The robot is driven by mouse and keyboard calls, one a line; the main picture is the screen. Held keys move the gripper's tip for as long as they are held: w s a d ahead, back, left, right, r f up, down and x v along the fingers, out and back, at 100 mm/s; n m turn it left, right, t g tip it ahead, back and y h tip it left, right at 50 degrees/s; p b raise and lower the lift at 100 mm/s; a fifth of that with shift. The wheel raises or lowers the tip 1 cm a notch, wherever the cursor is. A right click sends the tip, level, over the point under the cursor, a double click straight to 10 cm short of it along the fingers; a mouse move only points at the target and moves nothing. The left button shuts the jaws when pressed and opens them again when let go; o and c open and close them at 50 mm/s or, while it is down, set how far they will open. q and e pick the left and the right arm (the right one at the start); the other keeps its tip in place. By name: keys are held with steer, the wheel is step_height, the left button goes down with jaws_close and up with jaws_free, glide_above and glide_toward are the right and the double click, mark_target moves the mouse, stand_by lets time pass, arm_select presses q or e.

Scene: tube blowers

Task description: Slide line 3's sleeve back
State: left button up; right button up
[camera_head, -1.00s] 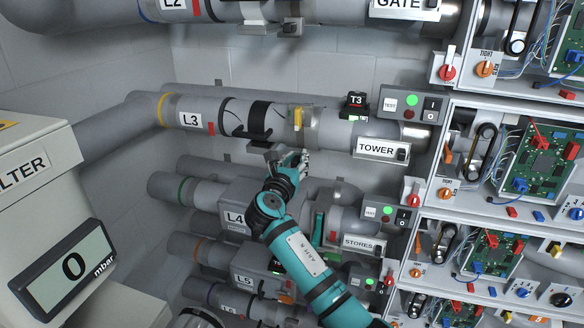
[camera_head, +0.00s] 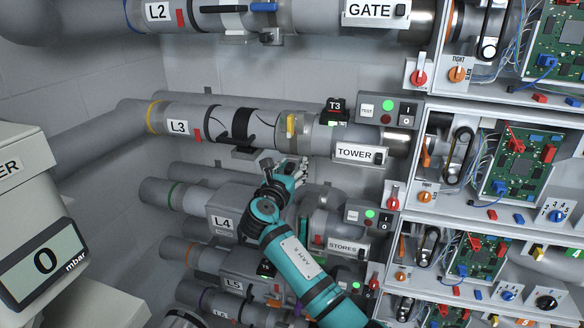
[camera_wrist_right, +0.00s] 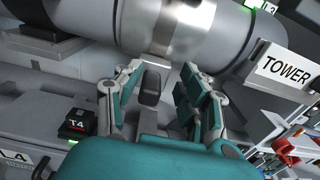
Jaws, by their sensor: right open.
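Line 3 is a grey tube (camera_head: 340,137) labelled L3 (camera_head: 178,127), with a yellow ring at its left end and a TOWER sign (camera_head: 359,153) at its right. Its middle carries what looks like the sleeve (camera_head: 266,127), with a black band (camera_head: 243,124) and a dark handle (camera_head: 236,142) underneath. My right gripper (camera_head: 286,165) is just below the tube near the latch. In the right wrist view the fingers (camera_wrist_right: 158,84) are open, with a dark grip-like block (camera_wrist_right: 151,86) seen between them. My left gripper is not in view.
Line 2 (camera_head: 290,15) runs above and lines L4 (camera_head: 222,223) and L5 (camera_head: 233,284) below. A T3 box (camera_head: 335,111) stands on line 3. Open circuit-board cabinets (camera_head: 515,165) fill the right. A filter unit with a 0 mbar display (camera_head: 43,264) is at left.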

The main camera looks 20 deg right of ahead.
steer(key=shift+w+a, duration=0.1)
steer(key=shift+a, duration=0.15)
steer(key=v, duration=1.2)
